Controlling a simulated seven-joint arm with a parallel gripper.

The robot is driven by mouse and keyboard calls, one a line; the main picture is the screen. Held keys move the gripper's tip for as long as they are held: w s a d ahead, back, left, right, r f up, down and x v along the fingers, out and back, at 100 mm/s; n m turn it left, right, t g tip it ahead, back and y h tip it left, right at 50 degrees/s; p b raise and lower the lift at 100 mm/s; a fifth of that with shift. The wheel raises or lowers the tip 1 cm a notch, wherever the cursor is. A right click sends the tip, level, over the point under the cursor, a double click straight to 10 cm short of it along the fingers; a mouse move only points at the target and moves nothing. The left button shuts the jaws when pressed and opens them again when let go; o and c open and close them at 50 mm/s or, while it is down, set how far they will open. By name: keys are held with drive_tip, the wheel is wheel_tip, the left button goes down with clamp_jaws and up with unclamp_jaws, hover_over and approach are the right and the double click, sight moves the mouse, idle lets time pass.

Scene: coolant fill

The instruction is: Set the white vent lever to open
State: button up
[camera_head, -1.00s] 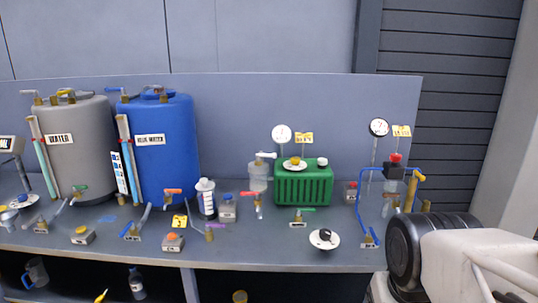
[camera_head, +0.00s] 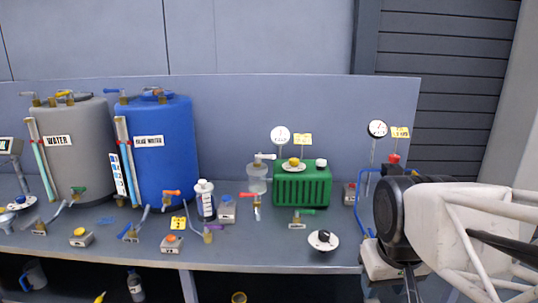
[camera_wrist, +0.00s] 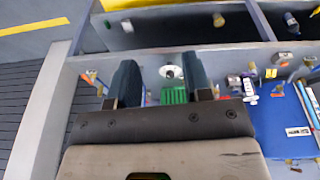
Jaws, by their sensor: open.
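The white lever (camera_head: 265,156) sits on top of a small translucent jar (camera_head: 257,178), just left of the green ribbed box (camera_head: 303,186). It points sideways, roughly level. I cannot pick it out surely in the wrist view. My gripper (camera_wrist: 160,65) shows in the wrist view with its two dark fingers wide apart and nothing between them. The green box (camera_wrist: 172,95) shows beyond the fingers, partly hidden by my gripper body. In the head view my arm is at the right, well apart from the lever, and the fingertips are not clearly seen.
A red-handled valve (camera_head: 255,198) stands in front of the jar. Round gauges (camera_head: 281,137) rise behind the green box. A blue pipe (camera_head: 359,205) lies between the box and my arm.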

drive_tip(key=w+a+r+n, duration=0.3)
drive_tip(key=w+r, duration=0.1)
drive_tip(key=w, duration=0.8)
drive_tip(key=w+a+r+n, duration=0.3)
drive_tip(key=w+r, duration=0.1)
drive_tip(key=w, duration=0.7)
drive_tip(key=w+a+r+n, duration=0.2)
drive_tip(key=w+r+n, duration=0.1)
drive_tip(key=w, duration=0.9)
drive_tip(key=w+a+f+n, duration=0.2)
drive_tip(key=w+a, duration=0.3)
drive_tip(key=w, duration=0.5)
drive_tip(key=w+a+f+n, duration=0.1)
drive_tip(key=w+a+n, duration=0.2)
drive_tip(key=w, duration=0.7)
drive_tip(key=w+a+f+n, duration=0.2)
drive_tip(key=w+a+n, duration=0.1)
drive_tip(key=w+a, duration=0.4)
drive_tip(key=w, duration=0.3)
drive_tip(key=shift+a+f, duration=0.3)
drive_tip(key=shift+f, duration=0.05)
drive_tip(key=shift+w+f, duration=0.1)
drive_tip(key=shift+x, duration=3.8)
clamp_jaws()
